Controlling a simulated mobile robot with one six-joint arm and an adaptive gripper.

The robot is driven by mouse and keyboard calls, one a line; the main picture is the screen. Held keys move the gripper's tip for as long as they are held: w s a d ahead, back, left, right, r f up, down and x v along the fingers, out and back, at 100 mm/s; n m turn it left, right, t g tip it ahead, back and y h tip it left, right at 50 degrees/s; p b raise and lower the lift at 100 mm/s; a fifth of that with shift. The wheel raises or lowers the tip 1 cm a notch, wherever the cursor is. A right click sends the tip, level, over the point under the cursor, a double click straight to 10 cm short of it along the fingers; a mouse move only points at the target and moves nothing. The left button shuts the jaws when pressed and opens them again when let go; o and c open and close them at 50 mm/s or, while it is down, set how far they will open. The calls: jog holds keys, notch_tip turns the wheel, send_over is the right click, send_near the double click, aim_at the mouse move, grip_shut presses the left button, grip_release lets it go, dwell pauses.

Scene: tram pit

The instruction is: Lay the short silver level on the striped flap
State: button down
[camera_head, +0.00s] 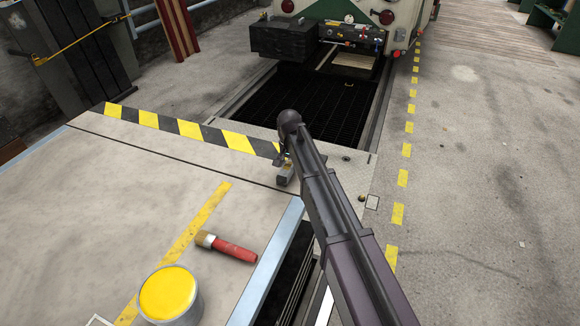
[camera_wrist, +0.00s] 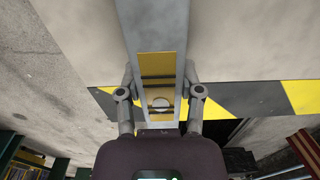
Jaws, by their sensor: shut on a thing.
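The short silver level (camera_wrist: 158,66) is between the two fingers of my gripper (camera_wrist: 160,82) in the wrist view. It has silver sides, a yellow face and a round vial, and my gripper is shut on it. In the head view the level (camera_head: 287,174) shows as a small grey piece under my gripper (camera_head: 283,158), mostly hidden by my arm. The striped flap (camera_head: 190,130) has a yellow and black band along its far edge. The level is at the right end of this band. The band (camera_wrist: 262,98) also passes behind the level in the wrist view. I cannot tell whether they touch.
A paint can (camera_head: 169,295) with yellow paint and a red-handled brush (camera_head: 228,247) are on the pale surface at the front left. A dark grated pit (camera_head: 300,100) lies beyond the flap. A tram (camera_head: 375,20) stands at the back.

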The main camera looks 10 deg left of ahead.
jog(key=shift+f+b, duration=0.4)
jog(key=shift+b, duration=0.05)
dwell(0.6)
jog(key=shift+c, duration=0.8)
grip_release()
jog(key=shift+r, duration=0.1)
